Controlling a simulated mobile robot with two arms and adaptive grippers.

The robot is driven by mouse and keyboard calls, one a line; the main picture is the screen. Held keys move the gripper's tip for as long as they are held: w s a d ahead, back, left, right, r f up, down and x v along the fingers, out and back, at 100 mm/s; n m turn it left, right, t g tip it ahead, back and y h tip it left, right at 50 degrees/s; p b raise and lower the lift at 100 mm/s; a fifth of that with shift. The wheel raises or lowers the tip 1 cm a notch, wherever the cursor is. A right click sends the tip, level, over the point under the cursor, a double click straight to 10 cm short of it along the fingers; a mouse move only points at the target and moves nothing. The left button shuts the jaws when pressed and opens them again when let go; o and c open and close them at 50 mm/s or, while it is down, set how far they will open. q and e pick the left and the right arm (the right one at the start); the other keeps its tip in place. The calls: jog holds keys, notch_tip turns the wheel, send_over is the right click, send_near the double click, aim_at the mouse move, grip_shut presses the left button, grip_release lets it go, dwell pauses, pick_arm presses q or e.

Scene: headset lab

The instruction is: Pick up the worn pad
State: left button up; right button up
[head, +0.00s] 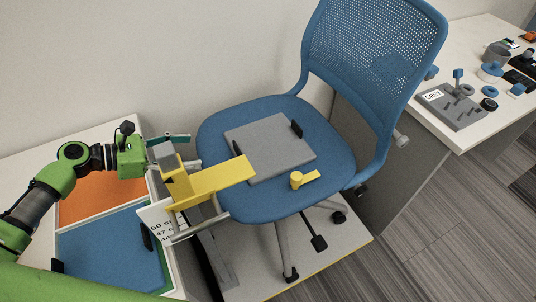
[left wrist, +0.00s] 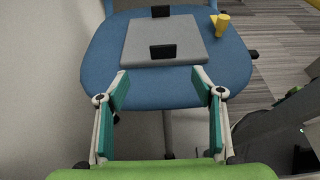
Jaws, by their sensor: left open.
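A flat square grey pad (head: 270,146) with two black grip tabs lies on the blue chair seat (head: 220,130). The pad also shows in the left wrist view (left wrist: 165,38), beyond the fingers. It is the pad on the chair; wear on it is too fine to tell. My left gripper (head: 208,177) is open and left of the chair. In the left wrist view the gripper (left wrist: 160,90) has its teal fingers spread with nothing between them, short of the pad and apart from it. My right gripper is not in view.
A small yellow piece (head: 297,180) lies on the seat beside the pad. A yellow angled part (head: 222,180) overlaps my left gripper in the head view. Blue (head: 110,250) and orange (head: 95,197) panels lie left. A right-hand table (head: 480,60) holds several small parts. The chair back rises behind.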

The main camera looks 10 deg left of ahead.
pick_arm(q)
send_near(236, 150)
jog(key=x, duration=0.3)
jog(key=shift+w+a+r, duration=0.1)
jog(key=shift+w+r, duration=0.05)
jog(key=shift+w, duration=0.1)
jog(key=x, duration=0.4)
jog(key=p+x, duration=0.1)
jog(key=x, duration=0.1)
jog(key=shift+s+d+f, duration=0.2)
jog(key=shift+d+f, duration=0.05)
jog(key=shift+d, duration=0.05)
jog(key=c, duration=1.2)
